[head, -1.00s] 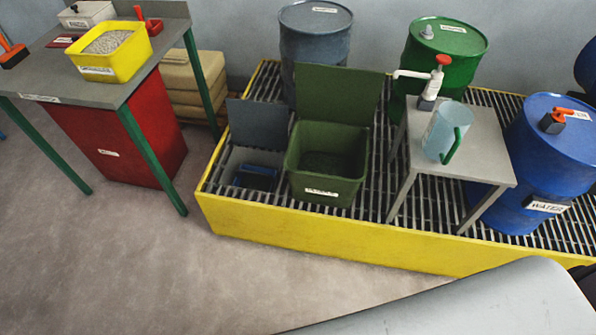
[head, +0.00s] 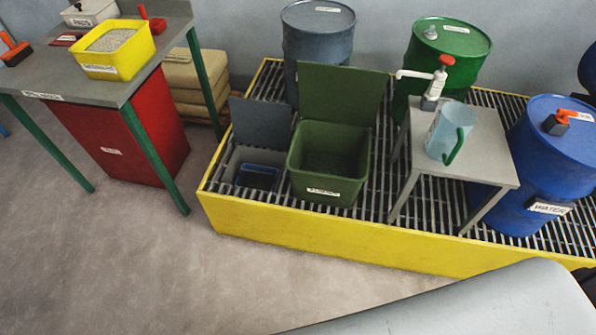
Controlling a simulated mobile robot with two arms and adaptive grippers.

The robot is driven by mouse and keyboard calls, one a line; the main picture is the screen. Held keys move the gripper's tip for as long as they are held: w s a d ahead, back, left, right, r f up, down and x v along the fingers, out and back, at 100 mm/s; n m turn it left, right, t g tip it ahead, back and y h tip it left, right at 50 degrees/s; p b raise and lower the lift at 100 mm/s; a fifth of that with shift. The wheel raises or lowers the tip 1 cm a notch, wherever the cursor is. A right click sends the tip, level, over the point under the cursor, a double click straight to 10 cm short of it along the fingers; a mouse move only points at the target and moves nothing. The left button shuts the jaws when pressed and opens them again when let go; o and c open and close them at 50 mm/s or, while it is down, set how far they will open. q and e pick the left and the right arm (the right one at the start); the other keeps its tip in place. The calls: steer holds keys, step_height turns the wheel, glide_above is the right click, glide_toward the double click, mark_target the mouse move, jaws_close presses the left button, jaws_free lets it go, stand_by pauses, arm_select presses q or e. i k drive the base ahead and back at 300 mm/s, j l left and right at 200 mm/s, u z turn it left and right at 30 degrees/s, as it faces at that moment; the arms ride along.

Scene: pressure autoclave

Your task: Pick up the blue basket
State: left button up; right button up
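A small blue basket (head: 259,177) sits inside an open grey box (head: 235,165) on the left end of the yellow-sided grating platform. Only its blue rim and dark inside show; its lower part is hidden by the grey box's front wall. The grey box's lid stands up behind it. Neither of my grippers is in the head view.
An open green bin (head: 325,190) stands right beside the grey box. A small grey table (head: 480,160) with a jug (head: 447,128) stands further right, near a blue drum (head: 552,165). A workbench (head: 120,85) stands left. The floor in front (head: 200,280) is clear.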

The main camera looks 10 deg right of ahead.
mark_target(250, 176)
steer(key=i+j+z, duration=0.1)
steer(key=j, duration=0.25)
steer(key=i+j+z, duration=0.1)
steer(key=i+j, duration=0.15)
steer(key=i+j+z, duration=0.1)
steer(key=j, duration=0.35)
steer(key=i+j+z, duration=0.1)
steer(key=i+j, duration=0.15)
steer(key=i+j+z, duration=0.1)
steer(key=j, duration=0.4)
